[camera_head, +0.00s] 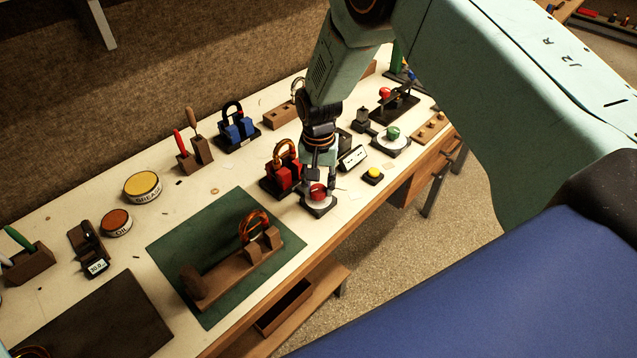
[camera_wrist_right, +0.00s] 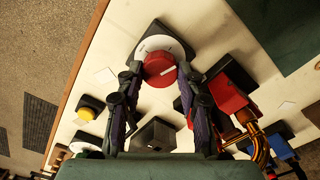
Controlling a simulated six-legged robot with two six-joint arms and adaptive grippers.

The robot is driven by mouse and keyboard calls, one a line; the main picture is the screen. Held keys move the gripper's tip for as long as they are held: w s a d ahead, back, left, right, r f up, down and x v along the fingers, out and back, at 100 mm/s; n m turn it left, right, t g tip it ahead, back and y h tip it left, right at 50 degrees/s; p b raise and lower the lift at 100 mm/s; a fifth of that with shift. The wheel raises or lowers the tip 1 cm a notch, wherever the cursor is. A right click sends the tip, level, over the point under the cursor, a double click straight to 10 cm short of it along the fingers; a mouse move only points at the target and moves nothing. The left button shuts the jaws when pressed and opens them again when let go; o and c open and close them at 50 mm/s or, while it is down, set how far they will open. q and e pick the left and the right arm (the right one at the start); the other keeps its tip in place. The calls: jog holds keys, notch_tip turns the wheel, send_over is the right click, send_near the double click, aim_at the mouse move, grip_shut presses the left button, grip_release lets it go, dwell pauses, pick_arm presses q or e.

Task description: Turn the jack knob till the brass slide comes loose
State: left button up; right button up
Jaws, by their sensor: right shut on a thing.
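The red jack knob (camera_head: 318,191) stands on a white dial with a dark base, at the front of the bench. In the right wrist view the knob (camera_wrist_right: 160,69) has a pale line on its top. My right gripper (camera_head: 319,180) points down over it and is shut on it, one finger on each side. Next to it, the brass slide (camera_head: 286,151) arches up from a jack with red blocks (camera_head: 283,178). The slide (camera_wrist_right: 258,150) and red blocks (camera_wrist_right: 230,92) also show in the right wrist view. My left gripper is not clearly visible.
A yellow button (camera_head: 373,174) and a green knob (camera_head: 392,132) stand to the right. A jack with blue blocks (camera_head: 240,131) is behind. A wooden cradle (camera_head: 222,279) with a copper-coloured loop lies on the green mat (camera_head: 176,240). The bench's front edge is close.

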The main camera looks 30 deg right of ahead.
aim_at(319, 189)
jog(key=o, duration=1.2)
jog(key=shift+r, duration=0.2)
notch_tip(319, 189, up, 12)
jog(key=shift+f, duration=0.15)
